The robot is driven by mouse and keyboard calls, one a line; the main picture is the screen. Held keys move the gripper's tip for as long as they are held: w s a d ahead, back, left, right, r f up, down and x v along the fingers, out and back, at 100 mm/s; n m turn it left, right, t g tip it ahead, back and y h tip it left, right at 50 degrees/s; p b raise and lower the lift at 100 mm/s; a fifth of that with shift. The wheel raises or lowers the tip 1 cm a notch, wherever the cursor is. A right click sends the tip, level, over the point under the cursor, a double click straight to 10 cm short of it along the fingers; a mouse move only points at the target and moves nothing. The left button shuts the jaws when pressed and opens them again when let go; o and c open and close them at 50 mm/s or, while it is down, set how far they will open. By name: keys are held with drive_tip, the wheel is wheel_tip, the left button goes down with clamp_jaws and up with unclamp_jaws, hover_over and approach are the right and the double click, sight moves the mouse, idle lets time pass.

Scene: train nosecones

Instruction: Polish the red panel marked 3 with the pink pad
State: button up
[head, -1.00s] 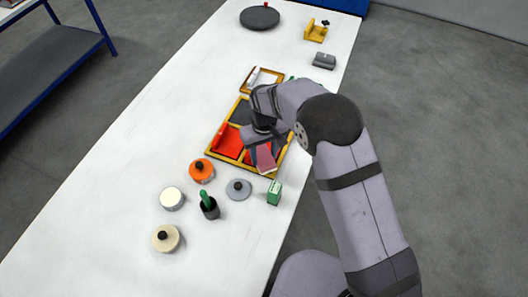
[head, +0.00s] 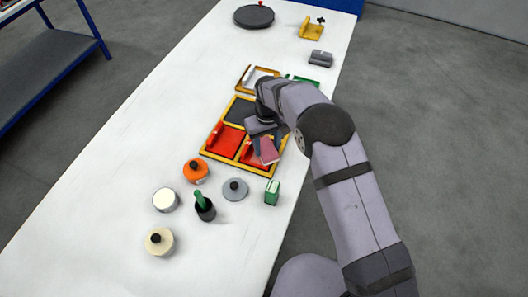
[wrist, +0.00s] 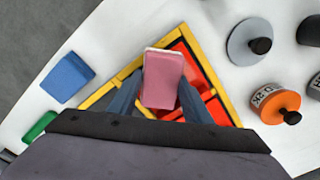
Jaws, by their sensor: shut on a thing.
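The pink pad (head: 269,150) is in my gripper (head: 262,132), over the near right part of the yellow-framed tray (head: 233,167). In the wrist view the pad (wrist: 164,78) sits between the two fingers of my gripper (wrist: 161,92). A red panel (head: 249,156) lies in the near right compartment, partly hidden by the pad and gripper. Another red panel (head: 223,141) lies to its left, with a raised red piece on it. No mark 3 is legible. I cannot tell whether the pad touches a panel.
An orange-topped tin (head: 195,171), a grey lidded tin (head: 235,190), a dark pot with a green top (head: 204,207) and a green box (head: 272,192) stand near the tray. A blue block (wrist: 68,76) lies beside the tray in the wrist view. The left tabletop is clear.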

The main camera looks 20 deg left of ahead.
drive_tip(key=shift+w+f+b, duration=0.1)
drive_tip(key=shift+w+b, duration=0.6)
drive_tip(key=shift+w, duration=1.8)
drive_tip(key=shift+r, duration=0.25)
drive_tip(key=shift+s+f+p, duration=0.15)
drive_tip(key=shift+s+p, duration=0.25)
drive_tip(key=shift+s, duration=0.15)
drive_tip(key=shift+s+p, duration=1.35)
drive_tip(key=shift+s, duration=3.3)
drive_tip(key=shift+s+r, duration=0.2)
wheel_tip(320, 180, up, 8)
drive_tip(key=p, duration=0.4)
drive_tip(key=shift+f+p, duration=0.2)
drive_tip(key=shift+p, duration=0.15)
drive_tip(key=shift+w, duration=0.1)
